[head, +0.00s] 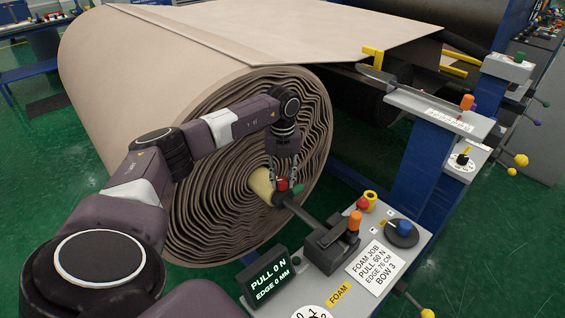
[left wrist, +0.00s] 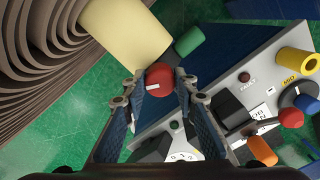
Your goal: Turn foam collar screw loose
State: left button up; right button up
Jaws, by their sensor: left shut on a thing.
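A big beige foam roll (head: 150,80) with a wavy wound end lies at the left of the head view. A pale yellow core (head: 261,182) sticks out of its middle and also shows in the left wrist view (left wrist: 122,32). A dark collar on a bar sits at the core's end. The red collar screw (left wrist: 160,76) has a white mark on its head. My left gripper (head: 284,181) comes down from above and is shut on the red screw, one finger on each side in the left wrist view (left wrist: 158,88). My right gripper is not in view.
A green knob (left wrist: 189,40) is close beside the red screw. The grey console (head: 395,255) holds a display (head: 270,277) reading "PULL 0 N, EDGE 0 MM", an orange-topped lever (head: 354,221), a blue knob (head: 403,227) and a job card (head: 370,264). Green floor lies around.

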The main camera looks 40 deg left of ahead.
aim_at(282, 179)
pick_arm(q)
jog(key=shift+w+a+r, duration=0.1)
jog(key=shift+w+r, duration=0.05)
jog(key=shift+r, duration=0.05)
dwell(0.4)
jog(key=o, duration=1.2)
jog(key=shift+f, duration=0.1)
jog(key=shift+c, duration=0.2)
notch_tip(282, 179, up, 12)
jog(key=shift+f, duration=0.1)
